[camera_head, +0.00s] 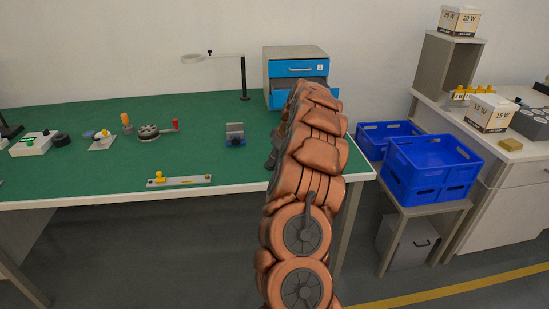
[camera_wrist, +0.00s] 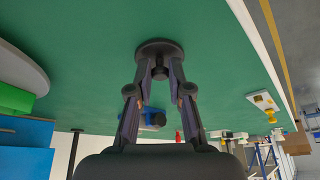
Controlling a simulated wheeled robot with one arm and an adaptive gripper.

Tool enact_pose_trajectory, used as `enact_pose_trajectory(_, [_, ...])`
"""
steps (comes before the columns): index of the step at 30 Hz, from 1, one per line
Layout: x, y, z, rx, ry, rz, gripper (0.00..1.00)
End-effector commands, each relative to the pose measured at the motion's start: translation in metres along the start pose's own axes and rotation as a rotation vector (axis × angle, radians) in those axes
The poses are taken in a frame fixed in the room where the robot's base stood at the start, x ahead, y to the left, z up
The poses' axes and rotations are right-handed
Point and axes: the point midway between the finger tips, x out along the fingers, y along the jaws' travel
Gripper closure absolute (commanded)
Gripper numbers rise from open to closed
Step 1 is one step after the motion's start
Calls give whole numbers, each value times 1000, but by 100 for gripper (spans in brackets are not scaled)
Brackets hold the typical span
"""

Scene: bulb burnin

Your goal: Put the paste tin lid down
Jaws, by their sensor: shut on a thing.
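The paste tin lid shows in the wrist view as a dark round disc (camera_wrist: 160,46) with a small knob. My gripper (camera_wrist: 160,72) is shut on the knob, a finger on each side. The lid is seen against the green bench top (camera_wrist: 225,75); I cannot tell whether it touches the bench. In the head view my copper-coloured arm reaches over the bench's right end and hides the lid and most of the gripper.
A drawer unit (camera_head: 295,53) stands behind my arm. A grey-and-blue block (camera_head: 235,135) is left of it, and a metal strip with a yellow knob (camera_head: 180,181) lies at the front edge. Blue crates (camera_head: 432,165) stand to the right. Bench between is clear.

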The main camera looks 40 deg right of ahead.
Motion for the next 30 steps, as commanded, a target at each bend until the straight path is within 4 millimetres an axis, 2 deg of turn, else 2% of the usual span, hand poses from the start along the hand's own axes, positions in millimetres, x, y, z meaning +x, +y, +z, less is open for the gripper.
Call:
enact_pose_trajectory(8, [4,0,1,-1,0,1,100])
enact_pose_trajectory(9, [3,0,1,-1,0,1,78])
enact_pose_trajectory(15, [2,0,1,-1,1,1,58])
enact_pose_trajectory(25, [1,0,0,-1,0,1,56])
enact_pose_trajectory(30, [-12,1,-1,-2,4,5,56])
